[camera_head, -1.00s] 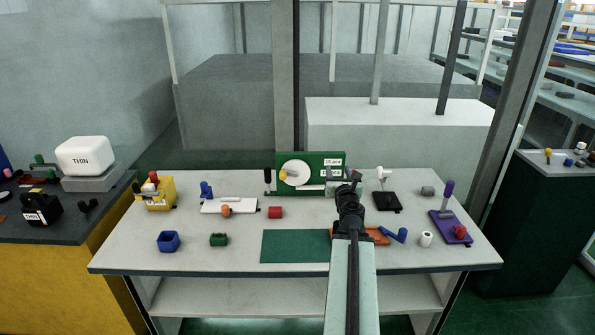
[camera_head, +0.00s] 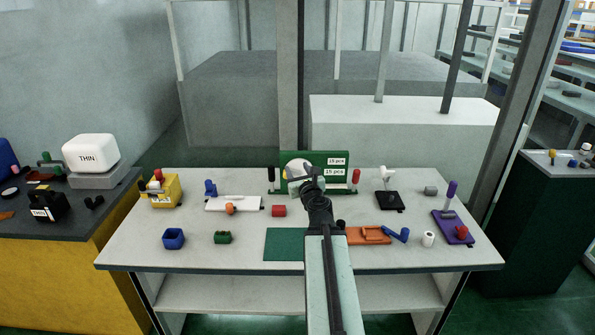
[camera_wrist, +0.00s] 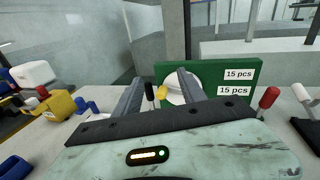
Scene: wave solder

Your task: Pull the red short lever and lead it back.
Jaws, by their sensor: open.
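A red-handled short lever (camera_head: 356,177) stands upright at the right end of the green panel (camera_head: 328,158) at the back of the table. It also shows in the wrist view (camera_wrist: 268,98), right of my fingers. A black-handled lever (camera_head: 270,175) stands at the panel's left end. My gripper (camera_head: 301,174) is open and empty in front of the panel's white dial, left of the red lever and apart from it. My arm hides part of the dial in the head view.
A yellow box (camera_head: 162,192) with a red-topped handle stands at the left. A white-handled lever on a black base (camera_head: 389,201) and a purple base (camera_head: 449,228) stand right.

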